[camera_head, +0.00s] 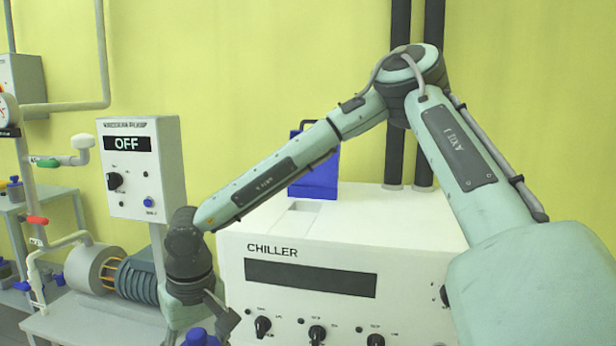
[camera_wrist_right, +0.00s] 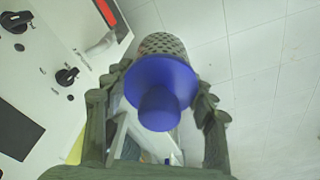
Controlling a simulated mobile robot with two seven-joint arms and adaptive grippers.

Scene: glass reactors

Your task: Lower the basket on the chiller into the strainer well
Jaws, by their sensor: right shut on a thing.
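My right gripper (camera_wrist_right: 158,100) is shut on the basket, a perforated grey metal cylinder (camera_wrist_right: 163,43) with a wide blue flange and a blue knob (camera_wrist_right: 160,110). In the head view my right arm reaches across to the left, and its gripper (camera_head: 205,325) hangs in front of the chiller's left front corner, partly cut off by the bottom edge. The white chiller (camera_head: 400,225) has a dark display and several black knobs on its front. A shallow rectangular recess shows on its top (camera_head: 304,206); the inside of any well is hidden. My left gripper is not in view.
A blue upright piece (camera_head: 316,180) stands at the chiller's back. A vacuum pump control box (camera_head: 143,170) reading OFF and a motor-like pump (camera_head: 138,278) stand left of the chiller. Pipes with red and green handles are farther left. Dark vertical posts (camera_head: 395,160) rise behind the chiller.

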